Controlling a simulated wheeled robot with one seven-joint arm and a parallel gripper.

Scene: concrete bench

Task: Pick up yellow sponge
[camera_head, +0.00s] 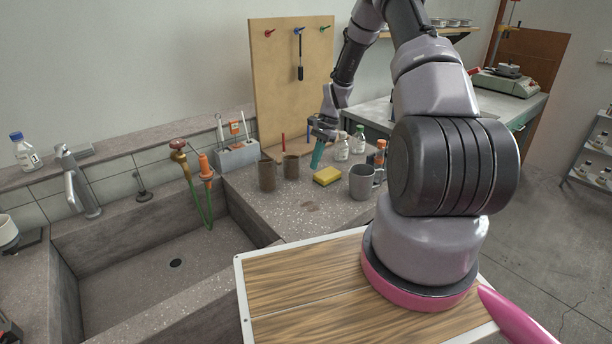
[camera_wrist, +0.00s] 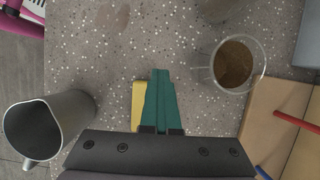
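The yellow sponge (camera_head: 327,176) lies on the speckled counter, between the brown cups and a grey mug. In the wrist view the sponge (camera_wrist: 137,103) shows only as a yellow strip left of the teal fingers, which hide the rest of it. My gripper (camera_head: 317,157) points down above the counter, close to the sponge and seemingly apart from it. In the wrist view the fingers of my gripper (camera_wrist: 161,74) lie side by side with no visible gap, and nothing shows between them.
Bottles (camera_head: 341,149) and a wooden pegboard (camera_head: 290,90) are behind. The sink (camera_head: 150,250) is left. Bare counter (camera_head: 290,215) lies in front.

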